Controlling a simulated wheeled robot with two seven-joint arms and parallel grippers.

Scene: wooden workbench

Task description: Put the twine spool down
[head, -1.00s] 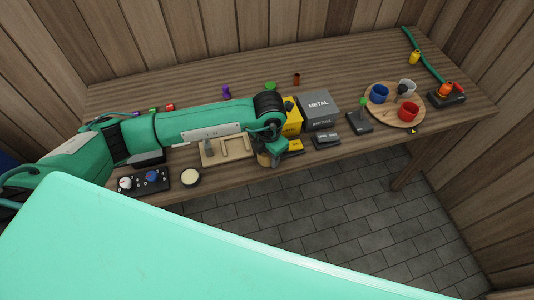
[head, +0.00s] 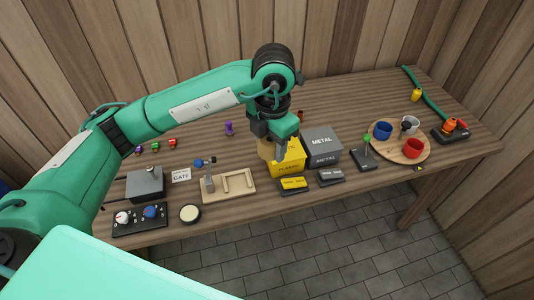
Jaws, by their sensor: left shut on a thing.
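The twine spool (head: 266,150) is a tan cylinder, partly hidden by my gripper and the yellow bin. My left gripper (head: 275,146) points down and is shut on the spool, just left of the yellow bin (head: 289,163). I cannot tell whether the spool touches the bin or the bench. My right gripper is not in view.
A grey METAL bin (head: 321,147) stands right of the yellow one, with small labelled blocks in front. A wooden latch board (head: 235,191) lies to the left. A round tray (head: 420,154) holds several cups at right. The back middle of the workbench (head: 345,100) is fairly clear.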

